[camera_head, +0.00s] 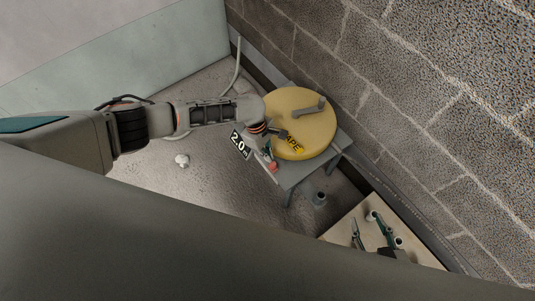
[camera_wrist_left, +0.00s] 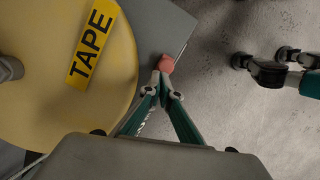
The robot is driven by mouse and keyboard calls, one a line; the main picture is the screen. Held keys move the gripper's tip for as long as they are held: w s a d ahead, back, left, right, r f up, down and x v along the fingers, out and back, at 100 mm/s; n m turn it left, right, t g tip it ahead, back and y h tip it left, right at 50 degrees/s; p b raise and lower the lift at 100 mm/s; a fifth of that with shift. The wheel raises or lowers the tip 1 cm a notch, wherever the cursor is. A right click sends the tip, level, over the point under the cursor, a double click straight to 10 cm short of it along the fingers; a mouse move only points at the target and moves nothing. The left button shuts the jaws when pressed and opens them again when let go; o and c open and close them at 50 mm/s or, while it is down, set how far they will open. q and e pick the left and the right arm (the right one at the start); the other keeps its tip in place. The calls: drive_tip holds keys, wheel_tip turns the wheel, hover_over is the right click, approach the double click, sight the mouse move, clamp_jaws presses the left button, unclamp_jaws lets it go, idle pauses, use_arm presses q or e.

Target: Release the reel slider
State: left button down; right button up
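The yellow round reel (camera_head: 302,122) with a "TAPE" label lies on a small grey stand (camera_head: 290,172), and part of it shows in the left wrist view (camera_wrist_left: 105,105). A red knob, apparently the slider (camera_head: 272,167), is at the stand's near edge. It also shows in the left wrist view (camera_wrist_left: 166,64), right at my left fingertips. My left gripper (camera_wrist_left: 161,82) has its fingers drawn together at the knob and looks shut on it; the contact is partly hidden. My right gripper (camera_head: 371,226) is at the lower right, away from the reel, with its fingers apart.
A grey upright handle (camera_head: 308,108) stands on the reel. A "2.0" sign (camera_head: 240,144) is beside the stand. A wooden surface (camera_head: 345,228) is under my right gripper. A brick wall (camera_head: 430,100) rises close behind the reel. A small cylinder (camera_head: 320,199) stands on the floor.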

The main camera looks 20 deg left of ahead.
use_arm(q)
drive_tip(key=shift+s+a+f, duration=0.45)
drive_tip(key=shift+s+f, duration=0.2)
use_arm(e)
drive_tip(key=shift+s+f, duration=0.1)
drive_tip(key=shift+f, duration=0.1)
use_arm(q)
drive_tip(key=w+d+v, duration=0.1)
drive_tip(key=v, duration=1.2)
use_arm(e)
drive_tip(key=shift+r, duration=0.1)
use_arm(q)
drive_tip(key=shift+w+r, duration=0.15)
